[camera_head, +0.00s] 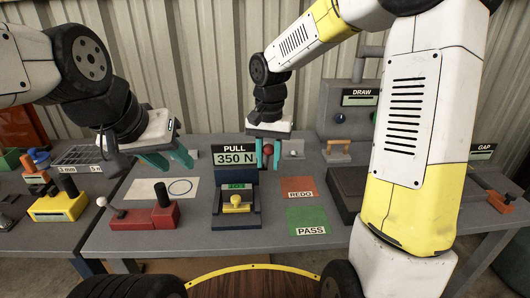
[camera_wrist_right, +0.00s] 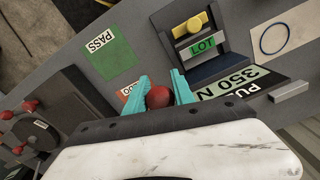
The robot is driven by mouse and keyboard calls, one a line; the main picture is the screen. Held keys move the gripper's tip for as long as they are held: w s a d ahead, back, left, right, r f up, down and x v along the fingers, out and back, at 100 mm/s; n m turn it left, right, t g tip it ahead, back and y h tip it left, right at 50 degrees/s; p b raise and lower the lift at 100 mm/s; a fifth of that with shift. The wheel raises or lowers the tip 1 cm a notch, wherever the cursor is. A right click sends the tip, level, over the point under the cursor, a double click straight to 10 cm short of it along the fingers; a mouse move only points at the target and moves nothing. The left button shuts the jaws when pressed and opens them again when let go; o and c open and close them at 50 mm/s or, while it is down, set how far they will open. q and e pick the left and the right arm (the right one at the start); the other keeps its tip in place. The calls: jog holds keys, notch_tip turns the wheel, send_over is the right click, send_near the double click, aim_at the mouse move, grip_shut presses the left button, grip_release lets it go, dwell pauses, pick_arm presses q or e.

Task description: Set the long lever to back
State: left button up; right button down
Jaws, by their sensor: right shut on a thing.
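A red ball knob (camera_head: 267,150), seemingly the top of the long lever, stands behind the bench row, just right of the PULL 350 N sign. My right gripper (camera_head: 267,156) points down over it, with teal fingers on either side. In the right wrist view the red knob (camera_wrist_right: 159,97) sits between the two fingertips; the lever's shaft and base are hidden. My left gripper (camera_head: 167,160) hangs above the back left of the bench, with its fingers apart and nothing between them.
The PULL sign (camera_head: 234,155) stands beside my right gripper, above a yellow-handled fixture (camera_head: 236,203). A pale knob (camera_head: 293,153) is close on the right. REDO (camera_head: 297,187) and PASS (camera_head: 308,221) mats lie in front. A red block (camera_head: 165,213) is at left.

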dwell(0.5)
jog(key=w+r+g, duration=0.2)
jog(key=w+g, duration=0.1)
jog(key=w, duration=0.1)
jog(key=shift+w+r+g, duration=0.1)
jog(key=shift+r+g, duration=0.2)
jog(key=shift+r, duration=0.1)
jog(key=shift+w+r+g, duration=0.3)
jog(key=shift+w+g, duration=0.2)
jog(key=shift+w, duration=0.05)
jog(key=shift+w+r+g, duration=0.25)
jog(key=shift+w+g, duration=0.25)
jog(key=shift+w, duration=0.05)
